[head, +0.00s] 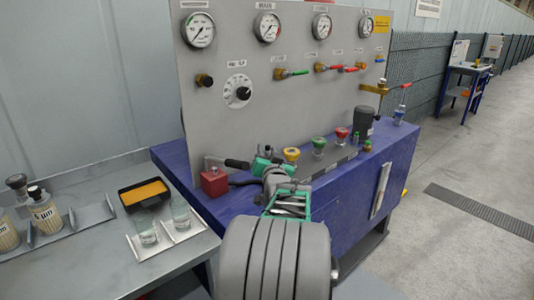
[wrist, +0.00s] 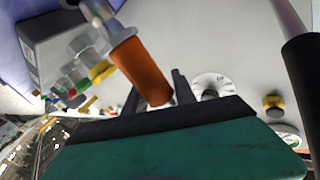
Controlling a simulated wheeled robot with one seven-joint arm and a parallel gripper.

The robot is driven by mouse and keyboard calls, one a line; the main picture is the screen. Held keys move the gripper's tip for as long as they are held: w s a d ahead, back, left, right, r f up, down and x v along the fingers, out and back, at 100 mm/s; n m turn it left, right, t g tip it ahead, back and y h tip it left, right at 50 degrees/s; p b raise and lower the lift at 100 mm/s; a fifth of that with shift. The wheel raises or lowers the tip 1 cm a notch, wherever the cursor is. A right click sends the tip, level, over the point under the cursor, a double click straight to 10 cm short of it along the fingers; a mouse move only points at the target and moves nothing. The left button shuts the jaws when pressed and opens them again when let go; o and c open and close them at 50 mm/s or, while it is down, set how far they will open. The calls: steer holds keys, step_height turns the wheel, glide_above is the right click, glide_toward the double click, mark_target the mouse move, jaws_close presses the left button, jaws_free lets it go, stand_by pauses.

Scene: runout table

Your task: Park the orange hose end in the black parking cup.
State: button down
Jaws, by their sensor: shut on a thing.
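My gripper (head: 268,166) is over the left part of the blue bench, in front of the grey gauge panel. In the wrist view the orange hose end (wrist: 143,68) lies tilted between the dark fingertips (wrist: 155,93), which are shut on it. A pale metal collar shows at its upper end. In the head view my own arm and gripper hide the hose end. A dark upright cylinder (head: 364,121) stands on the bench to the right; I cannot tell whether it is the black parking cup.
Yellow (head: 291,154), green (head: 319,143) and red (head: 341,133) caps stand along the bench right of my gripper. A red block (head: 214,181) sits left of it. The gauge panel (head: 275,100) rises close behind. A black-handled bar (wrist: 303,85) shows at the wrist view's right.

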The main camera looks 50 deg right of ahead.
steer(key=shift+f+b, duration=1.85)
steer(key=c, duration=1.4)
jaws_free()
steer(key=o, duration=0.5)
steer(key=v, duration=0.8)
steer(key=shift+w, duration=0.1)
